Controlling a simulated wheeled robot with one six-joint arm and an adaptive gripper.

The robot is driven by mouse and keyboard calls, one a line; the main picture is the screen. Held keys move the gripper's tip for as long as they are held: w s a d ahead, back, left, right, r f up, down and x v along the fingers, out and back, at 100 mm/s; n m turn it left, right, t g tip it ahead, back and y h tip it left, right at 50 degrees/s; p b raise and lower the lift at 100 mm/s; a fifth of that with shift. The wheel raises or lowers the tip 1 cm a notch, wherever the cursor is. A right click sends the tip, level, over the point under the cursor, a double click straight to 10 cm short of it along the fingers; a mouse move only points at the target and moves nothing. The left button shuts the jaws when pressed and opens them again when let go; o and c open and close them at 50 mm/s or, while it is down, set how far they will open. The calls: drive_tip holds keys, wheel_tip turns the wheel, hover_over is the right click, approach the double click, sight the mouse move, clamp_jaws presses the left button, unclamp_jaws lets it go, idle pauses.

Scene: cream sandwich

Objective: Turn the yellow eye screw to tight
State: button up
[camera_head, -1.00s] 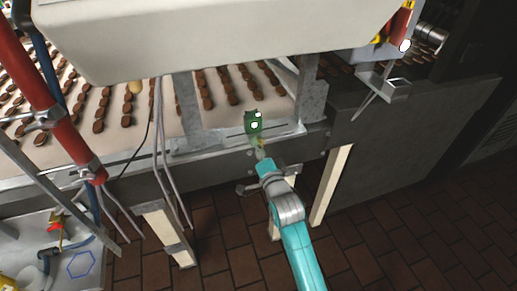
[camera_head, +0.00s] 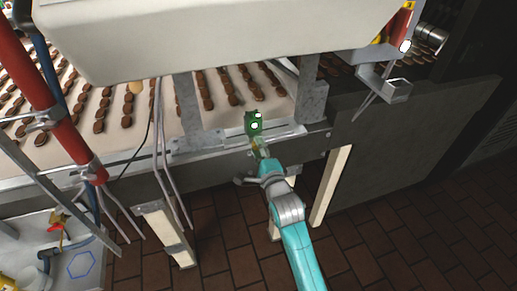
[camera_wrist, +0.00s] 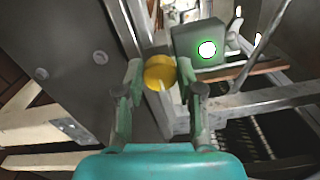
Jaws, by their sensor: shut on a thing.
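The yellow eye screw (camera_wrist: 159,72) shows in the wrist view as a round yellow head at the conveyor's metal edge. My gripper (camera_wrist: 160,76) has one finger on each side of it and is shut on it. In the head view my gripper (camera_head: 259,149) reaches up to the conveyor's front rail, just below a green box (camera_head: 253,124) with white lights. The screw is hard to make out there. The green-lit box (camera_wrist: 198,45) sits right behind the screw in the wrist view. The screw's thread is hidden.
The conveyor belt (camera_head: 150,115) carries rows of brown biscuits beyond the rail. A large cream housing (camera_head: 220,40) overhangs it. A grey panel (camera_head: 395,145) stands to the right, and a red post (camera_head: 62,115) to the left. Brown tiled floor (camera_head: 385,235) is open at the lower right.

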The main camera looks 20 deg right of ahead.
drive_tip(key=shift+f, duration=0.1)
idle(0.3)
drive_tip(key=o, duration=1.2)
drive_tip(key=shift+c, duration=0.2)
drive_tip(key=s, duration=1.2)
